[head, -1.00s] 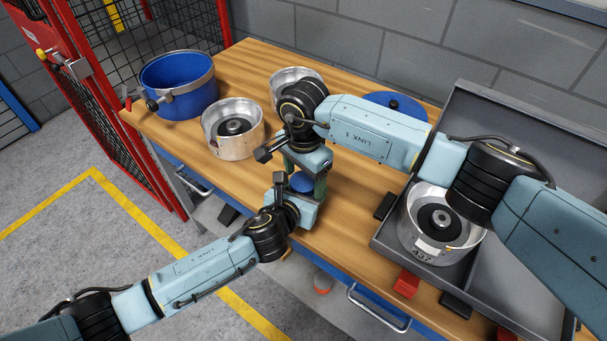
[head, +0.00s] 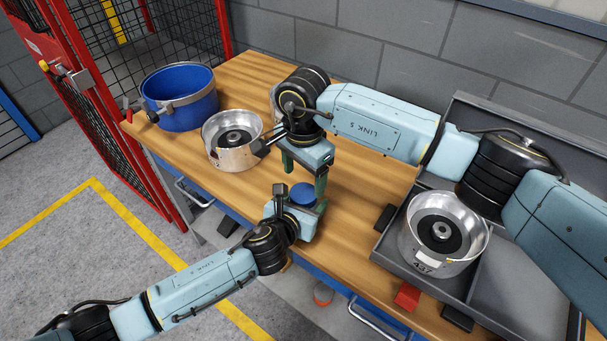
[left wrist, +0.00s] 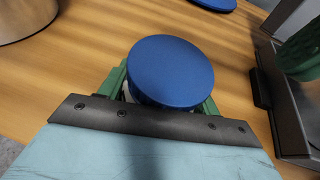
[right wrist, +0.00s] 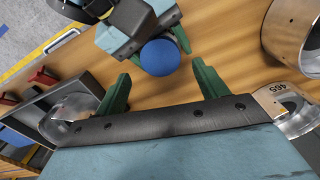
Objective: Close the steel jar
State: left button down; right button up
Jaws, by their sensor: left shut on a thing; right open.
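A blue round lid (head: 303,194) sits level at my left gripper, near the table's front edge. It also shows in the left wrist view (left wrist: 172,70) and the right wrist view (right wrist: 160,57). My left gripper (head: 305,206) is shut on the small jar under this lid. The jar's body is almost wholly hidden by the lid and fingers; only a pale sliver shows in the left wrist view (left wrist: 128,94). I cannot tell how tightly the lid sits. My right gripper (head: 303,177) is open and empty, above and apart from the lid, its green fingers pointing down.
A blue pot (head: 180,98) and a steel clutch housing (head: 232,155) stand at the left. Another housing is mostly behind my right arm. A grey case (head: 385,250) at the right holds a housing marked 437 (head: 430,262). A red block (head: 407,297) lies at its front.

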aim_at(303, 193)
notch_tip(303, 193, up, 4)
jog(key=n, duration=0.6)
jog(key=shift+f+n, duration=0.2)
jog(key=shift+n, duration=0.1)
jog(key=shift+f, duration=0.1)
jog(key=shift+f, duration=3.95)
jog(key=shift+c, duration=0.3)
jog(key=c, duration=0.9)
jog(key=m, duration=0.6)
jog(key=shift+m, duration=0.4)
jog(key=shift+c, duration=0.2)
jog(key=o, duration=1.1)
jog(key=shift+c, duration=0.2)
